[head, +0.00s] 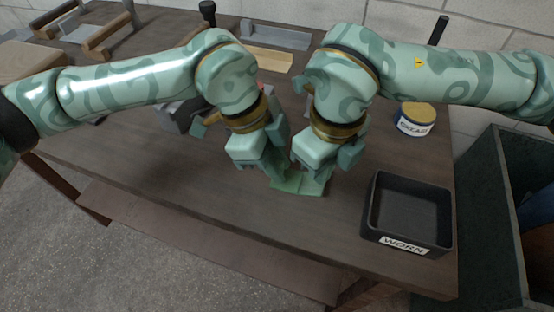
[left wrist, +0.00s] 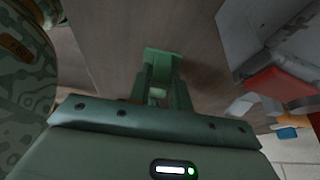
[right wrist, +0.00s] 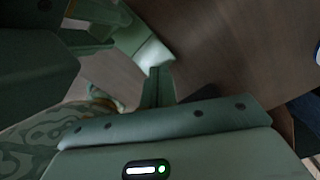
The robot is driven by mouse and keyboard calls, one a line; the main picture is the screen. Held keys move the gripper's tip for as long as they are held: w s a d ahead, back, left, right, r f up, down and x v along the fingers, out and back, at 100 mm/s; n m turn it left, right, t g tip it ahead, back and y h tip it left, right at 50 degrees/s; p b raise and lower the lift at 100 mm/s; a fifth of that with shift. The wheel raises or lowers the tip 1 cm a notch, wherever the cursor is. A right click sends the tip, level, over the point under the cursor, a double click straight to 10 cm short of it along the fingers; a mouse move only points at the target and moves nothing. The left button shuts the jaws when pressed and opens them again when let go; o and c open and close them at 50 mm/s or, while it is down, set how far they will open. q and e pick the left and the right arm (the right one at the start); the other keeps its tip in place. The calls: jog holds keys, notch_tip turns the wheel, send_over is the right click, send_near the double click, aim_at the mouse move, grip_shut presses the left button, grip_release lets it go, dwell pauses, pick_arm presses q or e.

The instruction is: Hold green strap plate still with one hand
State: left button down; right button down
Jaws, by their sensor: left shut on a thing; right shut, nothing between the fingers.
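The green strap plate (head: 299,184) is on the brown bench between my two hands, partly hidden by them in the head view. My left gripper (head: 277,172) is shut on it. In the left wrist view the plate's flat end (left wrist: 163,60) sticks out past the fingers (left wrist: 162,92). My right gripper (head: 303,176) is shut and empty close to the plate's right part. In the right wrist view its closed fingers (right wrist: 158,85) are just beside the plate's pale, lit part (right wrist: 150,54); I cannot tell whether they touch.
A black tray labelled WORN (head: 388,238) stands at the bench's right front. A grease tin (head: 414,119) is behind it. A grey fixture with a red part (left wrist: 275,85) is partly hidden behind my left arm. The front-left bench top is clear.

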jog(key=shift+f, duration=1.3)
jog(key=shift+r, duration=0.15)
jog(key=shift+r, duration=3.95)
pick_arm(q)
jog(key=c, duration=1.2)
grip_release()
